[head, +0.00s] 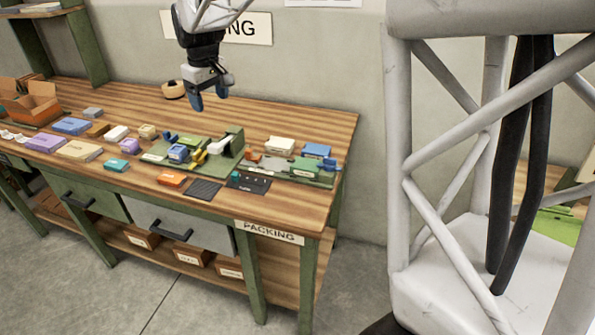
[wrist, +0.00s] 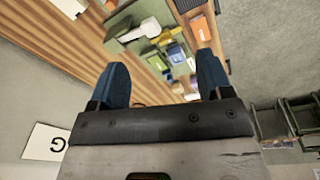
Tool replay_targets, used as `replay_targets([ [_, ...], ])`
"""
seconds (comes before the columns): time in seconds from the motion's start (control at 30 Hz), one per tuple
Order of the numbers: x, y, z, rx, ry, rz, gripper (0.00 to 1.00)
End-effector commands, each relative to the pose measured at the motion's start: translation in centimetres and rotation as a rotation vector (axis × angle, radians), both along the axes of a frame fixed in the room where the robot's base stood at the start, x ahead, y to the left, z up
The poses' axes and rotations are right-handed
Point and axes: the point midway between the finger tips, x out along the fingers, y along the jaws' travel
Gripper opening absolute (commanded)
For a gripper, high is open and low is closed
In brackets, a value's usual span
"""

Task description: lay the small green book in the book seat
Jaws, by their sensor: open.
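My gripper (head: 209,97) is open and empty, high above the back of the packing bench, with its blue fingers apart and pointing down. Its fingers also show in the wrist view (wrist: 164,78), with nothing between them but distant bench items. A green fixture (head: 225,158) stands mid-bench, and a green tray (head: 318,176) lies at the right end. I cannot tell which part is the book seat.
Blue, purple, tan and white blocks crowd the bench's left side. An orange block (head: 171,179) and a dark ribbed mat (head: 204,190) lie near the front. A tape roll (head: 173,90) is at the back. The back middle of the bench (head: 275,115) is clear.

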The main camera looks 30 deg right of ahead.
Motion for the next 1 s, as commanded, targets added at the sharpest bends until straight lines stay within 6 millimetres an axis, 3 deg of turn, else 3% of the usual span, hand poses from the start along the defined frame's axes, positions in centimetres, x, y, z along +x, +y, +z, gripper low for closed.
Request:
replay_targets([
  [0.1, -3.7, -0.5, 0.9, 0.004, -0.013, -0.039, 0.72],
  [0.47, -14.1, -1.7, 1.7, 0.017, -0.048, -0.157, 0.72],
  [1.0, -29.5, -2.8, -0.8, 0.043, -0.099, -0.333, 0.72],
])
